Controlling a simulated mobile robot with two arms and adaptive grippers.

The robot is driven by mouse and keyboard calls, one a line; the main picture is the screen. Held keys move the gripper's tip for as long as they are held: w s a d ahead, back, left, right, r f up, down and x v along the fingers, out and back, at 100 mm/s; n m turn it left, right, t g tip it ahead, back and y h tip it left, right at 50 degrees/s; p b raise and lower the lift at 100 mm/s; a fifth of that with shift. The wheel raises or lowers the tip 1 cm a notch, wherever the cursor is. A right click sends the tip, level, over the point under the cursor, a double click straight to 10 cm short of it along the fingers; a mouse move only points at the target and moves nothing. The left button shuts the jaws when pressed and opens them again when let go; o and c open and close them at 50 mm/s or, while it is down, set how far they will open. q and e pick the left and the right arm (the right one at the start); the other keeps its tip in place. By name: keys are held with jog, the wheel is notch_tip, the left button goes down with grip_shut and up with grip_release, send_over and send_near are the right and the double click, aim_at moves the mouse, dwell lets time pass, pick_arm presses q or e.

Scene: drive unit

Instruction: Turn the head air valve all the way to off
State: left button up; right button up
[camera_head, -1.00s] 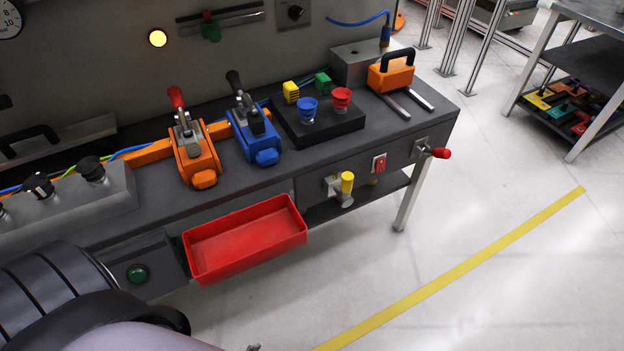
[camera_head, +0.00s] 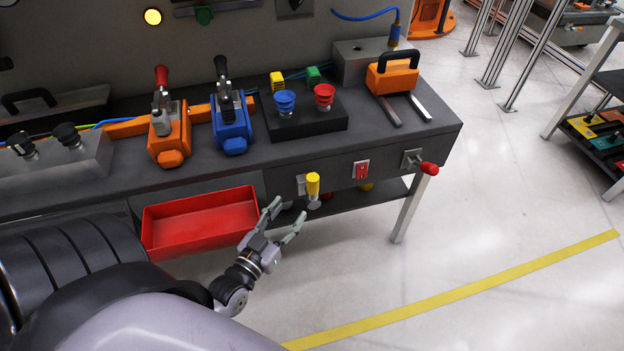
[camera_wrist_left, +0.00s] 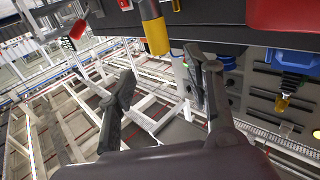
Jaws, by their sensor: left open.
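The label of the head air valve cannot be read in any view. A yellow-handled valve (camera_head: 313,184) sits on the bench's front face, its handle upright; it also shows in the left wrist view (camera_wrist_left: 155,28). A red-handled lever (camera_head: 429,168) sticks out near the bench's right corner; it shows at upper left in the left wrist view (camera_wrist_left: 77,30). My left gripper (camera_head: 287,213) is open and empty, just left of and below the yellow handle in the head view. Its fingers (camera_wrist_left: 160,65) appear apart, with the yellow handle beyond them. My right gripper is not in view.
A red tray (camera_head: 205,222) hangs at the bench front, left of my left gripper. A red switch (camera_head: 361,170) sits between the yellow valve and the red lever. Orange (camera_head: 170,140) and blue (camera_head: 232,130) clamps stand on the bench. Floor in front is clear.

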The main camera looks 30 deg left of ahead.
aim_at(310, 185)
pick_arm(q)
jog(key=w, duration=1.2)
jog(key=shift+w+a, duration=0.1)
jog(key=shift+a, duration=0.3)
grip_shut()
